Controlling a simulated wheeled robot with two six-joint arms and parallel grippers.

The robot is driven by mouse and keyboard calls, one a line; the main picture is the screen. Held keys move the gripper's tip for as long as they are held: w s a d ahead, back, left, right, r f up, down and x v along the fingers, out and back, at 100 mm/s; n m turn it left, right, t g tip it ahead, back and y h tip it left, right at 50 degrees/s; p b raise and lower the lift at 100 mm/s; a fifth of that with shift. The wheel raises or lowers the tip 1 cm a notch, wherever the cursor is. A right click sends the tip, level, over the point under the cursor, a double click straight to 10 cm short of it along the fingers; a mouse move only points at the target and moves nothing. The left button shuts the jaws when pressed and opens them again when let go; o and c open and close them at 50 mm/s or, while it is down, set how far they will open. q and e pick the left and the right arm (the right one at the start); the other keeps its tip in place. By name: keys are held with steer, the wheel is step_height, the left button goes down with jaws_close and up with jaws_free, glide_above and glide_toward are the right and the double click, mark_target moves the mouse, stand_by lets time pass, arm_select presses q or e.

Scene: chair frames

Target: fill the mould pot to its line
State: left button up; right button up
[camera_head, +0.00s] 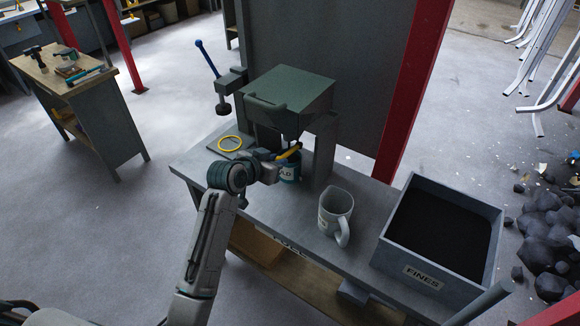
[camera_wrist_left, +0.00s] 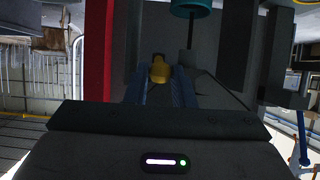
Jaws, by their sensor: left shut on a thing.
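A teal pot (camera_head: 289,173) with a pale label ending in "AD" stands on the grey bench under a grey hopper (camera_head: 292,88). I take it for the mould pot; its inside and line are hidden. My left gripper (camera_head: 284,155) is just above and in front of the pot, shut on a yellow handle (camera_head: 292,150) below the hopper. In the left wrist view the handle's yellow end (camera_wrist_left: 160,70) sits between the blue-grey fingers, and a teal round thing, likely the pot (camera_wrist_left: 190,10), shows at the top edge. My right gripper is not in view.
A grey jug (camera_head: 336,207) stands right of the hopper, near a bin (camera_head: 398,243) labelled FINES holding dark material. A yellow ring (camera_head: 230,136) lies left of the hopper. A blue-handled lever (camera_head: 208,58) rises beside it. Red posts (camera_head: 412,85) stand behind. Dark lumps (camera_head: 545,225) lie on the floor at right.

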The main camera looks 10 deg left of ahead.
arm_select(q)
steer(key=shift+s+f+b, duration=0.15)
steer(key=shift+f+b, duration=0.6)
steer(key=shift+f, duration=1.1)
steer(key=o, duration=0.9)
steer(key=shift+a+r, duration=0.1)
